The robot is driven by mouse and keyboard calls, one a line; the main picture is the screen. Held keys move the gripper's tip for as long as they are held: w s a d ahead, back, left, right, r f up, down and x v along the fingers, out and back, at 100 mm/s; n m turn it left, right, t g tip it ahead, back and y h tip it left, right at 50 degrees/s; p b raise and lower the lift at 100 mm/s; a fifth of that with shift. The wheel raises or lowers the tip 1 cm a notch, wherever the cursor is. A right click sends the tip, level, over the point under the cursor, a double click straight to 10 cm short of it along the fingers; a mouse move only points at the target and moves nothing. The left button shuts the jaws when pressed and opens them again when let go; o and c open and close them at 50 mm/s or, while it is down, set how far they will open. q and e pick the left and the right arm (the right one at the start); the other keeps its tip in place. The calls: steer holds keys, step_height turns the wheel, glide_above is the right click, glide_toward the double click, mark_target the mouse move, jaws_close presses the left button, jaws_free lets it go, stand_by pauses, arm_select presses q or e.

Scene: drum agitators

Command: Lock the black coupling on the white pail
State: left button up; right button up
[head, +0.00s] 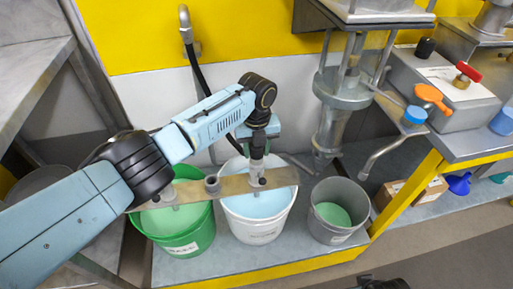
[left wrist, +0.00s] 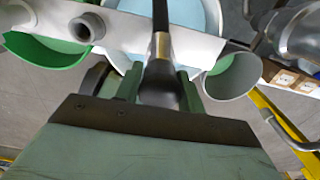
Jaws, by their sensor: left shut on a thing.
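The white pail (head: 257,226) holds pale blue liquid and stands between the green and grey pails. A flat metal bar (head: 230,184) lies across the white and green pails. My left gripper (head: 258,150) points down over the white pail and is shut on the black coupling (left wrist: 160,88), at a thin upright shaft (left wrist: 161,22). The fingers hide much of the coupling, and I cannot tell whether it is locked. A dark part at the bottom edge of the head view looks like my right gripper (head: 384,284); its jaws cannot be made out.
The grey pail (head: 337,212) with green liquid stands right. A steel vessel (head: 340,105) hangs behind it. A yellow-edged bench (head: 412,190) bounds the right side.

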arm_select(q)
steer(key=shift+f, duration=0.3)
stand_by(0.4)
steer(key=o, duration=1.3)
steer(key=shift+c, duration=0.2)
steer(key=shift+c, duration=0.4)
step_height(320, 180, up, 10)
steer(key=p, duration=0.9)
steer(key=shift+r, duration=0.1)
